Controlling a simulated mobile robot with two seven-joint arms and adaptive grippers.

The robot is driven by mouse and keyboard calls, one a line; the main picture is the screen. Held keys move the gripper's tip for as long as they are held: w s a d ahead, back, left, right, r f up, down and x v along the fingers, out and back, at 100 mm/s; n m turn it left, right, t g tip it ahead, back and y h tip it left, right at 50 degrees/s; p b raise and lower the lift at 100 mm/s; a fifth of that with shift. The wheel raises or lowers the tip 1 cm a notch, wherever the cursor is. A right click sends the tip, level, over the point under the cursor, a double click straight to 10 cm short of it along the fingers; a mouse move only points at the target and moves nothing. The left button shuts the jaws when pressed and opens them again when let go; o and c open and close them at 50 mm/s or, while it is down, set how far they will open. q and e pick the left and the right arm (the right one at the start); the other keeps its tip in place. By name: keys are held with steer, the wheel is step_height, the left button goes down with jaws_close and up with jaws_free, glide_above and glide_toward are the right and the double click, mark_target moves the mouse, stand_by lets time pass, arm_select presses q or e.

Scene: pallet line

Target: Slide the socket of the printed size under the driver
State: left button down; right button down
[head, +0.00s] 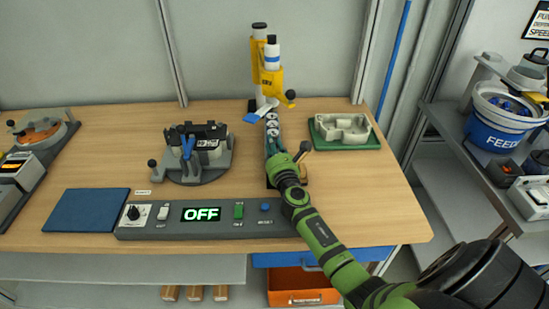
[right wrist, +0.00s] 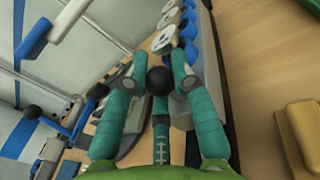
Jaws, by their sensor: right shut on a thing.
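The yellow driver (head: 268,78) stands upright at the back of the bench. Below and in front of it, a narrow grey rack (head: 271,143) holds several pale round sockets (head: 272,124) in a row. The sockets also show beyond my fingers in the right wrist view (right wrist: 165,38), with blue parts beside them. My right gripper (head: 273,149) is at the near end of the rack. In the right wrist view its teal fingers close around a black ball knob (right wrist: 160,80). The knob is hidden in the head view. Printed sizes are too small to read. My left gripper is out of view.
A grey control panel (head: 160,232) reading OFF lies along the front edge. A grey fixture with a black block (head: 203,135) stands left of the rack. A green tray with a pale casting (head: 343,128) stands right. A blue mat (head: 85,210) lies at front left.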

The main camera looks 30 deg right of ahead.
mark_target(274, 137)
steer(key=x, duration=0.3)
steer(key=b+x, duration=0.1)
steer(key=shift+d+f, duration=0.25)
steer(key=shift+d, duration=0.2)
steer(key=shift+r, duration=0.25)
steer(key=c, duration=1.3)
jaws_free()
steer(key=shift+w+d+f, duration=0.1)
steer(key=shift+w+f, duration=0.05)
steer(key=shift+w, duration=0.05)
steer(key=shift+s, duration=0.1)
steer(key=v, duration=1.2)
